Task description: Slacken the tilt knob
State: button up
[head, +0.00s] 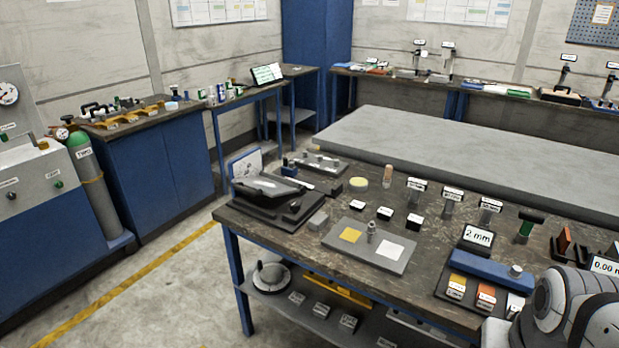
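I cannot make out which part is the tilt knob; no label naming it is readable. A dark device with a sloping plate (268,187) stands on a black base at the left end of the near workbench (300,246). Part of my arm shows at the lower right corner. My gripper is not in view.
A grey tray (342,254) with a yellow square, a white square and a small metal piece lies mid-bench. A display reading 2 mm (478,236) and several small labelled stands are behind. A handwheel (270,276) sits on the lower shelf. The floor at left is clear.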

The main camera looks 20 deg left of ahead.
aim_at(295, 206)
jog(key=u, duration=0.95)
jog(key=k, duration=0.4)
jog(key=u, duration=0.7)
jog(key=i, duration=1.45)
jog(key=z, duration=0.8)
